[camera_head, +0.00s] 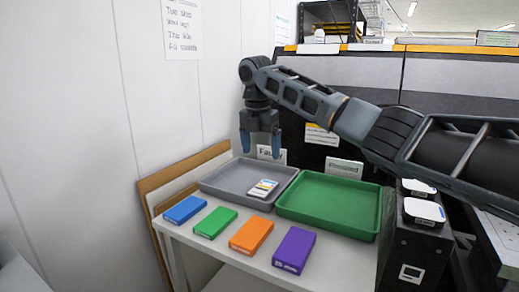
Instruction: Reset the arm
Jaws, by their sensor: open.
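My gripper (260,144) hangs from my arm, pointing down with its two blue fingers apart. It is empty and sits above the back part of the grey tray (222,177), not touching anything that I can see. My arm reaches in from the right edge across the picture, above the green tray (330,203). A small white labelled item (263,188) lies in the grey tray. The green tray is empty.
Blue (185,209), green (215,222), orange (251,236) and purple (294,250) boxes lie in a row along the front of the white table (228,255). A dark unit (415,262) stands at the right. A white wall is at the left. Label cards stand behind the trays.

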